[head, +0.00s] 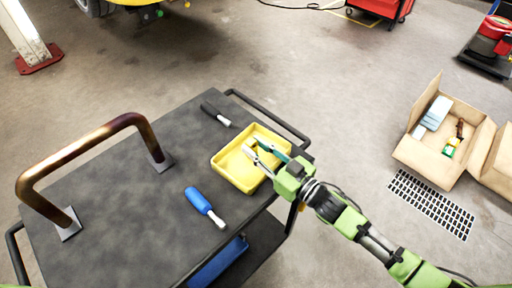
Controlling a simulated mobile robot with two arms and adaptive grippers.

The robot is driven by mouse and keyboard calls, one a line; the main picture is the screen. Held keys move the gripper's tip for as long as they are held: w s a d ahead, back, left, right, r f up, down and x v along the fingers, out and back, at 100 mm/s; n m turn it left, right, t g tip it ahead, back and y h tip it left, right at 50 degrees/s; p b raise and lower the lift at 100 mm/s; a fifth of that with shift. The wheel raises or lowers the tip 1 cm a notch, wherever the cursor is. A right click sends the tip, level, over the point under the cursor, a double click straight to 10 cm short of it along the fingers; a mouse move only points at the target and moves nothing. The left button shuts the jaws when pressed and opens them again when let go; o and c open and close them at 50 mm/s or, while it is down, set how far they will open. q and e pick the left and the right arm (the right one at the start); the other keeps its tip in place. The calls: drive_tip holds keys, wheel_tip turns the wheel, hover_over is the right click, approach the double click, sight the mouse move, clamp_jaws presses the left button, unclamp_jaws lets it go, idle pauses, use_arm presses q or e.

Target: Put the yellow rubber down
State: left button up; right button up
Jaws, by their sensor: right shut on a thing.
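My right gripper (252,144) comes in from the right, above the yellow tray (223,163) at the right side of the dark cart top. Its fingers are shut on a small piece, which I take to be the yellow rubber. The rubber is hard to tell apart from the tray of the same colour behind it. I cannot tell whether it touches the tray floor. My left gripper is not in view.
On the cart top (130,215) are a bent exhaust pipe (85,150), a blue-handled tool (199,202) and a black-handled tool (215,113). An open cardboard box (425,162) with items stands on the floor at right. The cart's middle is clear.

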drive_tip(key=shift+f+b, duration=0.35)
drive_tip(key=shift+f, duration=0.15)
drive_tip(key=o, duration=1.1)
drive_tip(key=shift+r, duration=0.1)
drive_tip(key=shift+r, duration=0.2)
drive_tip(key=shift+r+p, duration=0.5)
drive_tip(key=shift+p, duration=0.05)
drive_tip(key=v, duration=0.3)
drive_tip(key=b+v, duration=0.1)
drive_tip(key=v, duration=0.7)
drive_tip(key=shift+f+b, duration=0.25)
drive_tip(key=shift+b, duration=0.1)
drive_tip(key=shift+s+d+r, duration=0.1)
drive_tip(key=shift+s+d, duration=0.25)
